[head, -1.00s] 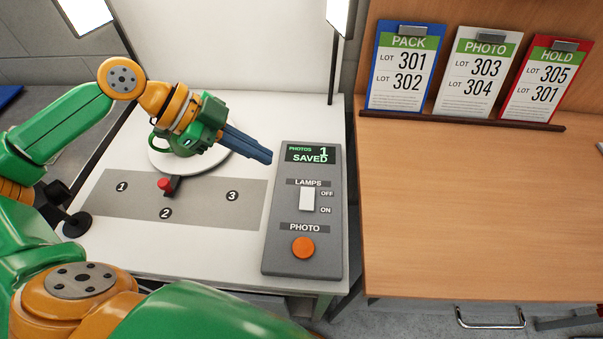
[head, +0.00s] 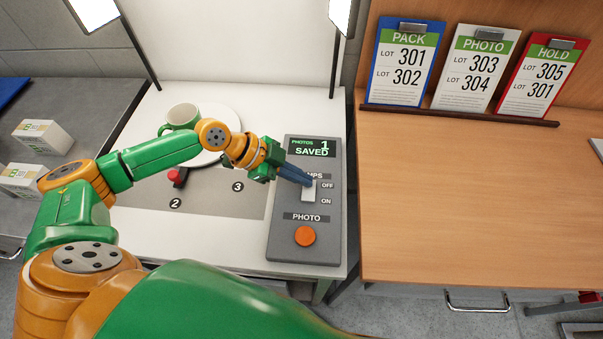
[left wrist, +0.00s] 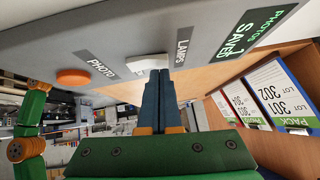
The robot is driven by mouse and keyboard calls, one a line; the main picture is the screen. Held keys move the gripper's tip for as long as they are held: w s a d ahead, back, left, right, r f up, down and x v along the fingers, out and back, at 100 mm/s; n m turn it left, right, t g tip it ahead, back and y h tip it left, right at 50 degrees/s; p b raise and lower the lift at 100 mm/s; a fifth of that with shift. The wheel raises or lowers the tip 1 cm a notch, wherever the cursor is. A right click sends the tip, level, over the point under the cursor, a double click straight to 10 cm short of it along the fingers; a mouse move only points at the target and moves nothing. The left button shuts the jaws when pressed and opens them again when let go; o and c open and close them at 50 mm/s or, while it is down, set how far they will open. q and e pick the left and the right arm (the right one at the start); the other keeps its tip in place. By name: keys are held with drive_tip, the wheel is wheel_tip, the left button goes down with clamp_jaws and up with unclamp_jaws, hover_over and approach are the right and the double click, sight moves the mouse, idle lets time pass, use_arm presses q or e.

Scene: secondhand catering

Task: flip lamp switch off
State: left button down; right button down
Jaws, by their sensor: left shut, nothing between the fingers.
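The white lamp switch (head: 308,194) sits on the grey control panel (head: 330,240), between the LAMPS label and the orange photo button (head: 305,236), with OFF and ON marked at its right. My left gripper (head: 311,183) is shut and empty. Its blue fingertips are at the upper, OFF end of the switch and partly hide it and the LAMPS label. In the left wrist view the shut fingertips (left wrist: 158,74) are right at the white switch (left wrist: 147,62), seemingly touching it. The switch's tilt is hard to tell.
Two lamp heads (head: 94,12) (head: 342,14) glow at the top. A green mug (head: 181,117) stands on the white round plate (head: 222,119) behind my left arm. A red-topped thing (head: 178,175) is near mark 2. Clipboards (head: 407,68) stand on the wooden desk at right.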

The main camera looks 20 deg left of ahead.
use_arm(q)
drive_tip(key=shift+f+b, duration=0.6)
drive_tip(key=shift+b, duration=0.1)
drive_tip(key=shift+r, duration=0.25)
drive_tip(key=shift+s, duration=0.1)
